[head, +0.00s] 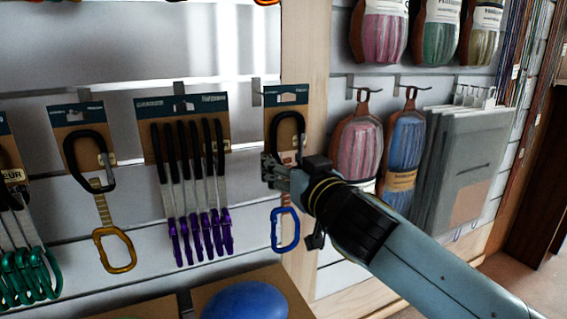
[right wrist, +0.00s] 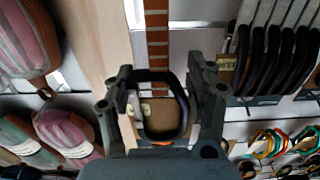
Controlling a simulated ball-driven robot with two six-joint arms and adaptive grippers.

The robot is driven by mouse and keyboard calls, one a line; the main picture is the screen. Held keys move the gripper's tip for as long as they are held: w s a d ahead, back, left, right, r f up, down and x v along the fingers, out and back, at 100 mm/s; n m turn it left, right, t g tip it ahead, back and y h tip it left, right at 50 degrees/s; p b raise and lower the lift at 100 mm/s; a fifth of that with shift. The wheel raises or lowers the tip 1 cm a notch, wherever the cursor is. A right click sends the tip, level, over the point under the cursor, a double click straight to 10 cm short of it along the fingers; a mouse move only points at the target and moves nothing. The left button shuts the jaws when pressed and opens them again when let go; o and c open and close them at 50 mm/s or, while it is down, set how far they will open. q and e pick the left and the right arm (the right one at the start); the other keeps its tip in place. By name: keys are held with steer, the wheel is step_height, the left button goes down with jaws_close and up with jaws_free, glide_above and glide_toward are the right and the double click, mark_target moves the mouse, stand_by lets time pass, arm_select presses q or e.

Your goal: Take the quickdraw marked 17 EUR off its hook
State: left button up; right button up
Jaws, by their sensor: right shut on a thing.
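A quickdraw with a black upper carabiner (head: 286,127) and a blue lower carabiner (head: 285,229) is in front of a brown card near the wooden post. My right gripper (head: 284,172) is shut on this quickdraw at its middle, hiding its strap in the head view. In the right wrist view, the black carabiner (right wrist: 183,108) shows between the fingers of my right gripper (right wrist: 160,88), with a brown banded strap (right wrist: 157,40) beyond. I cannot read a 17 EUR mark on it. Whether it still bears on its hook is unclear. My left gripper is not in view.
Purple quickdraws (head: 200,190) hang close on the left, then a single orange one (head: 114,250) and green ones (head: 28,272). The wooden post (head: 304,50) stands just right. A blue rounded thing (head: 245,301) lies below.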

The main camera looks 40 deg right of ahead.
steer(key=shift+v, duration=1.1)
